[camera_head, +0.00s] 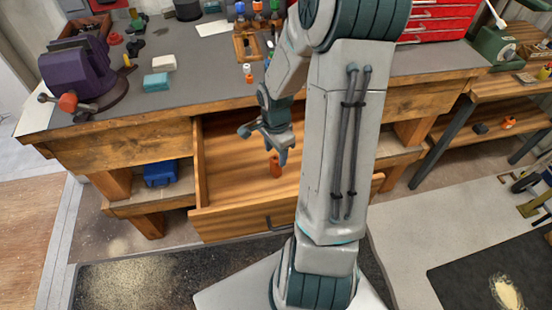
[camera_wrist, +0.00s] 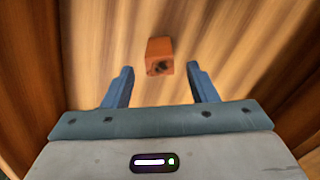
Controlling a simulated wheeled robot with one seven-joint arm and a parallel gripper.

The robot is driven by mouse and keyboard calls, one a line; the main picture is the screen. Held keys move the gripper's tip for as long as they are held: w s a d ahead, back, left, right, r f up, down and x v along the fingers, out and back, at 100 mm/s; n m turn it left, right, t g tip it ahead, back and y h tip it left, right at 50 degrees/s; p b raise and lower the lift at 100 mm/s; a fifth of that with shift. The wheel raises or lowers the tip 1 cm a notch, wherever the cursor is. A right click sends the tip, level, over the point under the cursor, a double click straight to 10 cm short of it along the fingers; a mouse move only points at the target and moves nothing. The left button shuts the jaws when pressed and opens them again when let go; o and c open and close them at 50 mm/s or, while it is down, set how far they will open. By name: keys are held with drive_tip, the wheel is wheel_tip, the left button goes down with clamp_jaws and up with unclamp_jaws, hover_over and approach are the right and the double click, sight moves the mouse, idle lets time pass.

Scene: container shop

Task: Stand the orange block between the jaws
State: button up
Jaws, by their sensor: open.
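The orange block (camera_head: 275,167) is small and stands out against the wooden floor of the open drawer (camera_head: 232,160) under the bench. In the wrist view the orange block (camera_wrist: 159,52) lies just beyond the fingertips, near the middle of the gap, with a dark hole in its near end. My gripper (camera_head: 276,152) reaches down into the drawer area. Its two blue fingers (camera_wrist: 160,72) are apart with nothing held between them. A purple vise (camera_head: 78,72) stands on the left of the bench top; the gap between its jaws is hard to make out.
A cyan block (camera_head: 155,82) and a white block (camera_head: 163,62) lie right of the vise. A wooden rack (camera_head: 240,48) and small bottles stand farther back. A red tool chest (camera_head: 436,22) is at the back right. A blue box (camera_head: 160,172) sits on the lower shelf.

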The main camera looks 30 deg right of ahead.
sight(275, 160)
wheel_tip(275, 160, up, 6)
drive_tip(key=shift+f, duration=0.15)
drive_tip(key=s+a+r+n+t, duration=0.3)
drive_tip(key=s+a+r+n, duration=0.9)
drive_tip(key=n, duration=0.4)
drive_tip(key=shift+s+r+n, duration=0.2)
drive_tip(key=shift+r+n, duration=0.2)
drive_tip(key=shift+r, duration=0.4)
